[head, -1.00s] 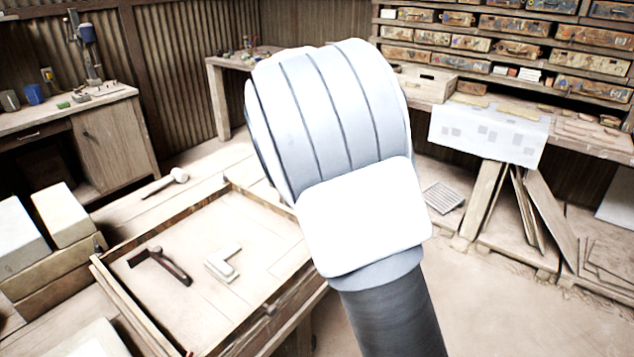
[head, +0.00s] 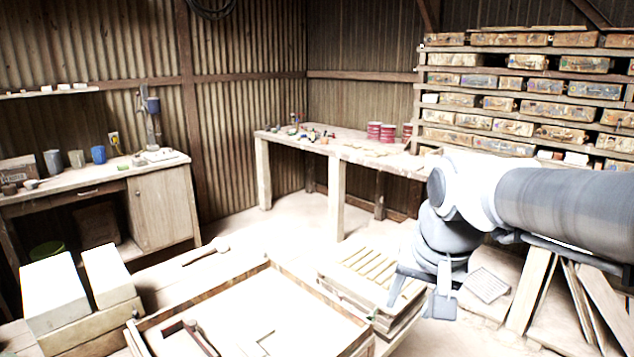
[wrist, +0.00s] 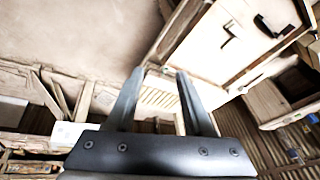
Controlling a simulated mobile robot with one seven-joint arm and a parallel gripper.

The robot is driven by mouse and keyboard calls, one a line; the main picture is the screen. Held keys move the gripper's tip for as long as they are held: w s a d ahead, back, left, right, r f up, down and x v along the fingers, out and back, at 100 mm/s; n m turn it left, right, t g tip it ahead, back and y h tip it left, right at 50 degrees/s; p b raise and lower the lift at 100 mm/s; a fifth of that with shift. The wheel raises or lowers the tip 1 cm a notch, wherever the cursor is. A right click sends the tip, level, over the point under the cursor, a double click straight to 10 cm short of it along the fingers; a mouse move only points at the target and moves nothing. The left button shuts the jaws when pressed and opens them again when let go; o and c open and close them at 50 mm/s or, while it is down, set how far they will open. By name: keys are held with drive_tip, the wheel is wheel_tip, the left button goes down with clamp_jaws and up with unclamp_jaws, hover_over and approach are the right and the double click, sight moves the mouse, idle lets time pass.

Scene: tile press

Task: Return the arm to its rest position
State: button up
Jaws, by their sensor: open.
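My gripper (head: 420,289) hangs below my grey and white arm at the right of the head view, pointing down. In the wrist view my gripper (wrist: 158,74) shows two dark fingers standing apart with nothing between them. In the head view it is in front of a slatted wooden stack (head: 350,280), to the right of the wooden tray table. I cannot tell how far above the stack it is.
A wood-rimmed table (head: 262,272) at the bottom holds a dark-handled tool (head: 200,340) and a pale L-shaped piece (head: 262,342). A mallet (head: 207,250) lies behind it. Pale blocks (head: 55,295) stand left. A workbench (head: 345,150) and shelves of boxes (head: 530,85) line the back.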

drive_tip(key=s+f+n+t, duration=0.1)
drive_tip(key=s+n, duration=0.2)
drive_tip(key=s, duration=0.9)
drive_tip(key=shift+s+n+p, duration=0.2)
drive_tip(key=shift+n+p, duration=0.2)
drive_tip(key=shift+p, duration=0.05)
